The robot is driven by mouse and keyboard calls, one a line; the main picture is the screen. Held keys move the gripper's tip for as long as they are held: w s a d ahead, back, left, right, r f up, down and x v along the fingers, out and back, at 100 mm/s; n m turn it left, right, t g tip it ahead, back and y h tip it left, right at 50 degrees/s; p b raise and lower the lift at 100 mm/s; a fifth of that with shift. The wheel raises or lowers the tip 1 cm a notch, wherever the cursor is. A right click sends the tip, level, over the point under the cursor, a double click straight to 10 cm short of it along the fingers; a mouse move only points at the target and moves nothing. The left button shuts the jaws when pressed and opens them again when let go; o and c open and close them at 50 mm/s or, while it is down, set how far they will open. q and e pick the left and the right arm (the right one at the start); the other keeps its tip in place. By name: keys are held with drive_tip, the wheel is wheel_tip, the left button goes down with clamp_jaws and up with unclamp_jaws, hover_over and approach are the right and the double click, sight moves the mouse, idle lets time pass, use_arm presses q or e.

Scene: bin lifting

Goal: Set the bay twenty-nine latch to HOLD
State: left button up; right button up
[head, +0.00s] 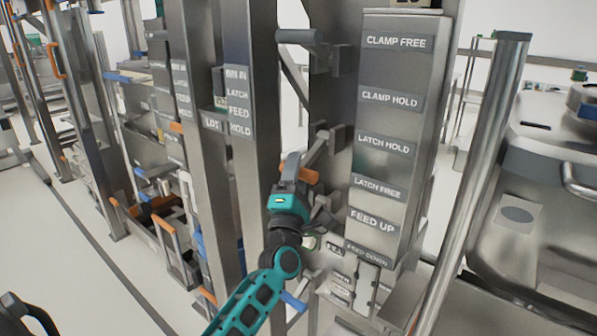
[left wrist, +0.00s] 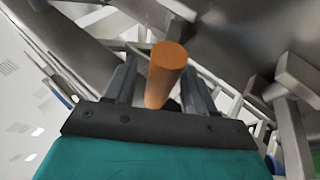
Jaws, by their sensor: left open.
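The grey control column carries a LATCH HOLD label (head: 384,145) above a LATCH FREE label (head: 377,188). An orange handle (head: 310,177) sticks out left of these labels, at about the height of LATCH FREE. My left gripper (head: 291,168), teal and dark grey, is at this handle and partly covers it. In the left wrist view the orange handle (left wrist: 167,70) stands between the two open fingers (left wrist: 160,85), nearer the right one. Whether a finger touches it I cannot tell. The lever's arm is partly hidden. My right gripper is not in view. The bay number is cut off at the top.
A grey handle (head: 296,36) sits above, near CLAMP FREE, and a blue handle (head: 293,301) sits below, near my arm. A steel post (head: 262,110) stands close left of the gripper. A round pole (head: 470,170) stands right of the column.

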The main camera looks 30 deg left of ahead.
use_arm(q)
drive_tip(key=shift+c, duration=0.4)
clamp_jaws()
